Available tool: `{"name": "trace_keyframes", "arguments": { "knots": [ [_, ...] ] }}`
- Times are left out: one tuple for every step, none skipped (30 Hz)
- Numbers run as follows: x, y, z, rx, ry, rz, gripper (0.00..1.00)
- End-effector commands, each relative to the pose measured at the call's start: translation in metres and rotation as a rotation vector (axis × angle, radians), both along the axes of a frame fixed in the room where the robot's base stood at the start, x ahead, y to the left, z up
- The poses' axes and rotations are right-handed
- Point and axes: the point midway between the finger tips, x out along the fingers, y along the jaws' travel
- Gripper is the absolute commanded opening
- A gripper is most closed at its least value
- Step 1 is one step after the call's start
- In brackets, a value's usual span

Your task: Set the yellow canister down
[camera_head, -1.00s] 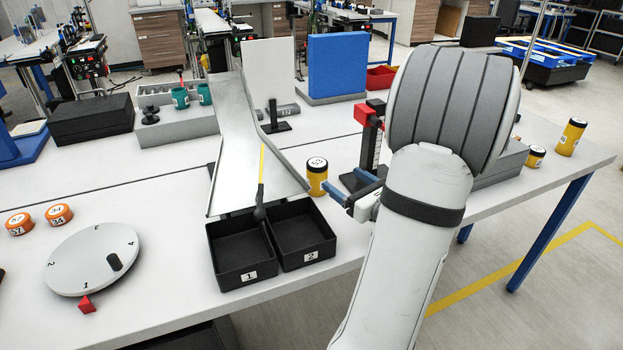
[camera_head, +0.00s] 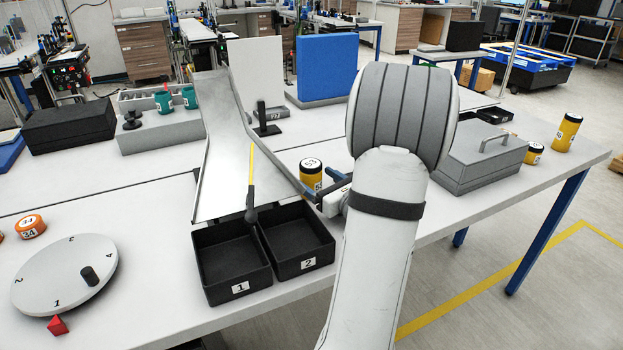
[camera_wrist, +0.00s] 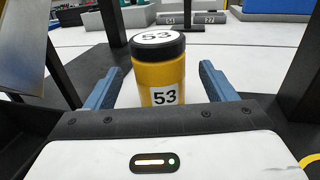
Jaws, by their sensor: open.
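The yellow canister (camera_head: 312,174) has a black lid with a white top marked 53. It stands upright on the white table, just right of the metal chute. In the wrist view the canister (camera_wrist: 161,72) stands between the two blue fingers, with a gap on each side. My gripper (camera_head: 323,187) is open around it in the head view. The wrist view also shows my gripper (camera_wrist: 160,92) with its fingers apart. The foot of the canister is partly hidden by my gripper.
The metal chute (camera_head: 224,135) slopes down to black bins 1 (camera_head: 236,288) and 2 (camera_head: 308,264). A grey case (camera_head: 483,160) and other yellow canisters (camera_head: 566,133) stand at the right. A round dial (camera_head: 60,270) lies at the left. A blue panel (camera_head: 326,67) stands behind.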

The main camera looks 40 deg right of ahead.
Motion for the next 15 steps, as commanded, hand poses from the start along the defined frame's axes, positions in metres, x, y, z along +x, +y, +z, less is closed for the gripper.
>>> {"name": "trace_keyframes", "arguments": {
  "knots": [
    [0.0070,0.0011,-0.0003,0.000,0.001,0.004,0.77],
    [0.0099,0.0008,-0.0003,0.000,0.001,0.003,0.77],
    [0.0129,0.0006,-0.0002,0.000,0.001,0.001,0.77],
    [0.0145,0.0005,-0.0003,0.000,0.001,0.001,0.77],
    [0.0154,0.0004,-0.0004,0.000,0.001,0.000,0.77],
    [0.0160,0.0002,-0.0004,0.000,0.001,-0.001,0.77],
    [0.0160,0.0001,-0.0005,0.000,0.001,-0.001,0.77],
    [0.0159,0.0000,-0.0005,0.000,0.001,-0.001,0.77],
    [0.0157,-0.0001,-0.0005,0.000,0.001,-0.001,0.77],
    [0.0156,-0.0002,-0.0005,0.000,0.001,-0.001,0.77],
    [0.0156,-0.0002,-0.0005,0.000,0.001,-0.002,0.77],
    [0.0155,-0.0002,-0.0006,0.000,0.001,-0.002,0.76],
    [0.0155,-0.0002,-0.0006,0.000,0.001,-0.002,0.73],
    [0.0154,-0.0003,-0.0005,0.000,0.001,-0.002,0.71],
    [0.0153,-0.0003,-0.0006,0.000,0.001,-0.002,0.68]
  ]
}}
